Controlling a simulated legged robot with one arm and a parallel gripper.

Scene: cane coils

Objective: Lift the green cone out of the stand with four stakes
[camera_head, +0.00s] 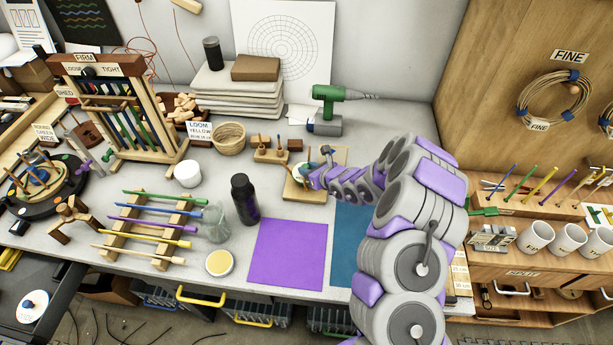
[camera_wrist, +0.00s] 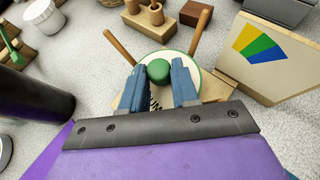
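The green cone shows in the wrist view as a round green knob (camera_wrist: 158,71) above a pale disc with a green rim. Dark lettering on the disc is partly covered. The cone sits among wooden stakes of the stand; a left stake (camera_wrist: 119,47) and a right stake (camera_wrist: 197,32) show, the others are hidden. In the head view the stand's wooden base (camera_head: 297,195) is on the bench beside my arm. My gripper (camera_wrist: 158,78) is open, its blue fingers on either side of the knob. I cannot tell whether they touch it. In the head view my gripper (camera_head: 311,179) largely hides the cone.
A wooden block with pegs (camera_head: 271,153) stands behind the stand. A black bottle (camera_head: 244,199) is to the left. A purple mat (camera_head: 288,254) and a blue mat (camera_head: 352,245) lie in front. A green drill (camera_head: 328,105) stands behind. The purple mat is clear.

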